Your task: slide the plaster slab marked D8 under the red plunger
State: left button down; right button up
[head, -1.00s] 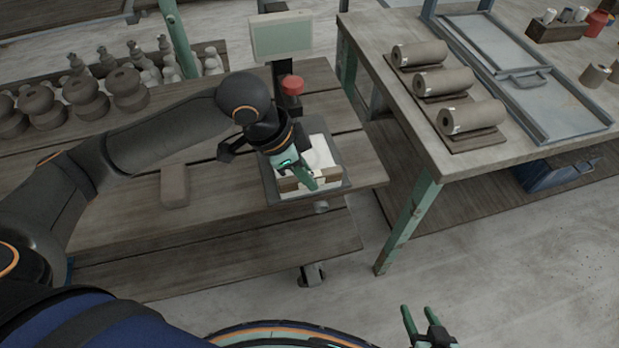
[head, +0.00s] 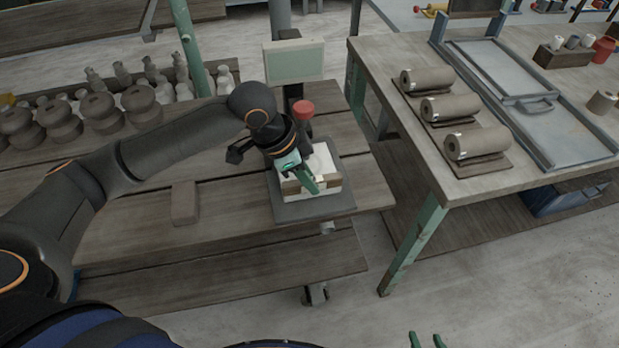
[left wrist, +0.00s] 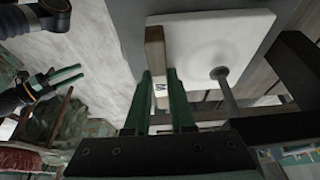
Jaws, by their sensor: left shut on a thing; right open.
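The white plaster slab (head: 322,162) lies flat on a dark plate (head: 318,208) at the cart's right end. A brown strip runs along its near edge. A small mark (left wrist: 160,88) on the strip is not clearly readable. My left gripper (head: 311,187) is shut on this strip; its green fingers also show in the left wrist view (left wrist: 163,95). The red plunger (head: 303,108) stands behind the slab; a grey rod (left wrist: 221,74) ends over a shallow round hollow in the slab. My right gripper (head: 427,341) is open and empty, low in the head view.
A green-grey panel (head: 294,61) stands behind the plunger. A brown block (head: 185,203) lies on the cart, left of the plate. Clay pieces (head: 140,103) line the back left. A bench with several clay rolls (head: 477,142) stands to the right, across a gap.

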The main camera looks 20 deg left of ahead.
pick_arm(q)
jog(key=shift+w, duration=0.15)
jog(key=shift+w+a+p, duration=0.1)
jog(key=shift+p, duration=0.2)
jog(key=shift+w+a, duration=0.2)
jog(key=shift+f, duration=0.1)
jog(key=c, duration=0.8)
grip_release()
jog(key=shift+o, duration=0.6)
jog(key=shift+f, duration=0.1)
jog(key=p+v, duration=0.2)
jog(key=v, duration=1)
jog(key=shift+a+r, duration=0.15)
jog(key=shift+r, duration=0.15)
